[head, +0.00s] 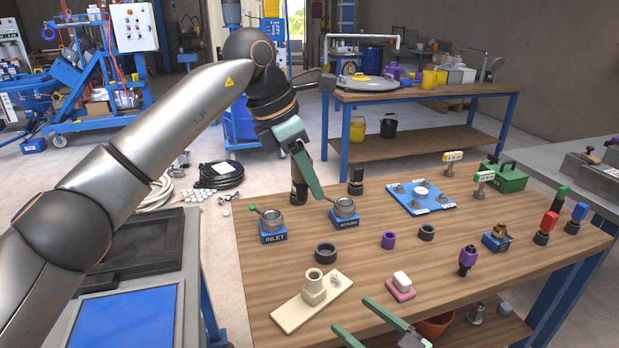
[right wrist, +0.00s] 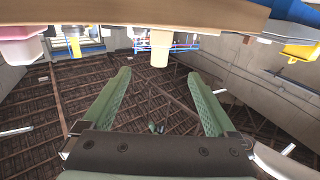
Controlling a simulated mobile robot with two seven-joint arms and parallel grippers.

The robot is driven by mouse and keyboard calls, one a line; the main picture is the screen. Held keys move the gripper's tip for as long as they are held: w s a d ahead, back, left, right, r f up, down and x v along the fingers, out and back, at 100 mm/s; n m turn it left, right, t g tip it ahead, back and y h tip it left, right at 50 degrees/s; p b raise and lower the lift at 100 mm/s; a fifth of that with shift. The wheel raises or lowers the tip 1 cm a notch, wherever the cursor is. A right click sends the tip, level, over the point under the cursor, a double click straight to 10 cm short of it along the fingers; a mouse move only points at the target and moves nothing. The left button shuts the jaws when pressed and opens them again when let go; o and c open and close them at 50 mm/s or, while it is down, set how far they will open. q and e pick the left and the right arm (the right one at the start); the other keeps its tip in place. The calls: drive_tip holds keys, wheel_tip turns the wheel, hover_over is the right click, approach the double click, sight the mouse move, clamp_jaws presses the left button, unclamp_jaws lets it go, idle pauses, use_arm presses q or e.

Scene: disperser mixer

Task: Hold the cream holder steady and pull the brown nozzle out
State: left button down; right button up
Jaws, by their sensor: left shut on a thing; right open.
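The cream holder (head: 291,317) lies on the wooden table's near left part, a flat plate with an upright round socket. The socket looks empty. A cream post, likely this socket, shows at the top of the right wrist view (right wrist: 160,48). My left gripper (head: 308,180) is shut on a dark brown piece (head: 298,183), apparently the brown nozzle, near the table's far left corner. Its lower end is black, and I cannot tell whether it touches the table. My right gripper (head: 350,312) is open and empty at the near edge, close to the holder and apart from it.
The INLET fitting (head: 271,227) and RETURN fitting (head: 344,213) stand near my left gripper. A black ring (head: 325,253) lies behind the holder, and a pink block with a white top (head: 401,287) lies to its right. A blue plate (head: 421,197) and several small parts occupy the right side.

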sight(306, 199)
use_arm(q)
wheel_tip(306, 199, down, 4)
drive_tip(key=b, duration=0.3)
drive_tip(key=shift+r, duration=0.2)
use_arm(e)
drive_tip(key=v, duration=0.5)
drive_tip(key=shift+s+d, duration=0.25)
drive_tip(key=shift+d, duration=0.05)
drive_tip(key=shift+f, duration=0.15)
